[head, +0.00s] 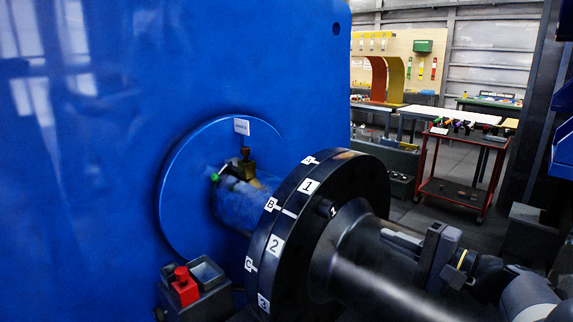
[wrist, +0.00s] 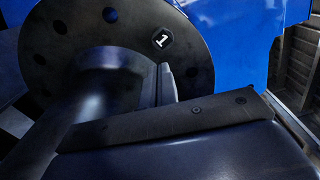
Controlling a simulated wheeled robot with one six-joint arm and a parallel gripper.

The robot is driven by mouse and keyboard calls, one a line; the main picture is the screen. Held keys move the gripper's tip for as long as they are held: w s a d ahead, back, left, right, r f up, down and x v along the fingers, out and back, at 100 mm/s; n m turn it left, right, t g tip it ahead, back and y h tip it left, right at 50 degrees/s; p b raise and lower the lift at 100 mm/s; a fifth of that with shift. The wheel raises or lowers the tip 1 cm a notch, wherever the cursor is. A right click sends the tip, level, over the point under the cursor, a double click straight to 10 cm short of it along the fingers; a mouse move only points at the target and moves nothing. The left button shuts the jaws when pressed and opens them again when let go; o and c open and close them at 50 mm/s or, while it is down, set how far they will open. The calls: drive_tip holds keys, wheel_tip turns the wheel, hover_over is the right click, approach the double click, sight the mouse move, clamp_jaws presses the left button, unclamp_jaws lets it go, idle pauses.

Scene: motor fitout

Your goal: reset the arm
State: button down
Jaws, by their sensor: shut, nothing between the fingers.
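My gripper (head: 400,240) is at the lower right of the head view, beside the dark shaft (head: 375,283) behind the black flange. Its fingers are shut and empty. They point left toward the flange; I cannot tell whether they touch anything. In the wrist view the grey fingertips (wrist: 166,82) show in front of the flange's dark face, below a white "1" mark. The rest of my arm runs off the lower right of the head view.
The black flange (head: 333,185), with number and letter labels, faces a blue motor housing (head: 270,60). A red block (head: 185,288) sits in a dark tray at the lower left. A red cart (head: 460,190) and workbenches stand at the back right, with open floor between.

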drive_tip(key=p, duration=0.2)
approach(333, 214)
drive_tip(key=x, duration=0.5)
drive_tip(key=shift+r, duration=0.2)
drive_tip(key=shift+w+a+f, duration=0.1)
drive_tip(key=shift+w+a, duration=0.4)
